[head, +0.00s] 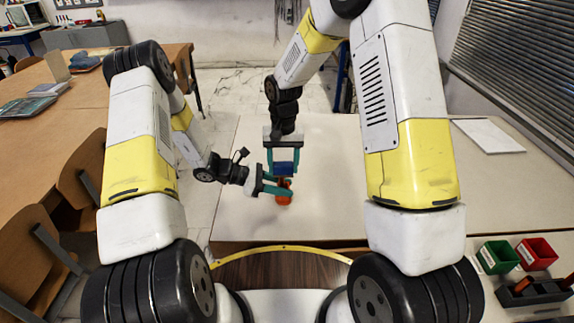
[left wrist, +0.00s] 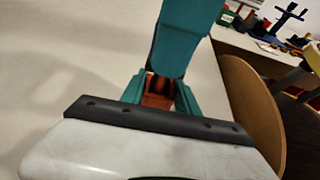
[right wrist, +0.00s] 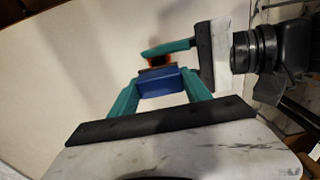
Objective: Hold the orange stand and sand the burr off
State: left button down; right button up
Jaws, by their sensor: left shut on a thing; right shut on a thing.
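The orange stand (head: 284,197) is on the pale table, near the middle. My left gripper (head: 277,189) reaches in from the left and is shut on it; orange also shows between the teal fingers in the left wrist view (left wrist: 157,101). My right gripper (head: 284,167) points down from above, shut on a blue block (head: 285,169). The block is right above the stand, and in the right wrist view the blue block (right wrist: 160,82) covers much of the orange stand (right wrist: 157,61). I cannot tell whether they touch. No burr can be made out.
A green bin (head: 499,256), a red bin (head: 537,253) and a dark tool holder (head: 533,292) stand at the right front. A white panel (head: 488,135) lies at the right back. The table around the stand is clear.

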jog(key=shift+s+a+f, duration=0.2)
jog(key=shift+s+a, duration=0.05)
jog(key=shift+a, duration=0.5)
jog(key=shift+d+f, duration=0.1)
jog(key=shift+d, duration=1.7)
jog(key=shift+a, duration=1.8)
jog(key=shift+d, duration=0.1)
